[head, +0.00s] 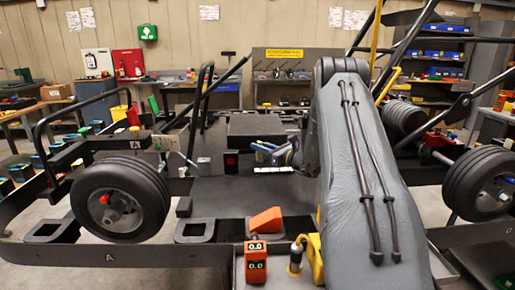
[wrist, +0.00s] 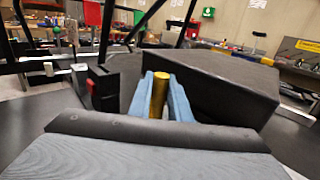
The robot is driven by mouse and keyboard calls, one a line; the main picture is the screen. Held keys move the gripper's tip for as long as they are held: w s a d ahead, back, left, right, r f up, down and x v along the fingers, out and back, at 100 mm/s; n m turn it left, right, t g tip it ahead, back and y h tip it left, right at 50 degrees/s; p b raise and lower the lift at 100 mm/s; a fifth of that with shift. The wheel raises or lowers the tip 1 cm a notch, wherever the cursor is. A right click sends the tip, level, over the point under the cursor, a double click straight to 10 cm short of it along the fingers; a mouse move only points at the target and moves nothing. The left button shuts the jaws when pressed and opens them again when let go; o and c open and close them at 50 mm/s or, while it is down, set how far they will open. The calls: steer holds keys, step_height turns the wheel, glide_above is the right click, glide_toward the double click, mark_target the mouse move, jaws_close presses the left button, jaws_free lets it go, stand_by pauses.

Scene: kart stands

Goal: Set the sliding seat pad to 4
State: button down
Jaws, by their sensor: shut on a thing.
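My gripper (wrist: 162,98) has pale blue fingers shut on an upright brass-coloured post (wrist: 160,90). In the head view, my gripper (head: 263,149) is low over the kart's dark floor, partly hidden by my arm. A black box-like block, likely the seat pad (wrist: 215,85), is just behind and right of the fingers; it also shows in the head view (head: 250,128). I cannot tell how the post joins it. A pale strip (head: 273,170) lies just below the gripper in the head view; its markings are too small to read.
A small black block with a red face (head: 231,160) stands left of the gripper. Dark tubular rails rise on both sides of the kart. A wheel (head: 120,199) is at the left.

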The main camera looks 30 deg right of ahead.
steer(key=c, duration=1.6)
jaws_free()
steer(key=shift+w+a, duration=0.15)
steer(key=shift+a, duration=0.2)
steer(key=shift+c, duration=0.2)
steer(key=shift+d, duration=0.1)
steer(key=shift+s+d, duration=0.3)
steer(key=shift+s, duration=0.2)
steer(key=b+v, duration=0.1)
steer(key=v, duration=0.5)
steer(key=shift+s+b, duration=0.4)
steer(key=shift+s, duration=0.05)
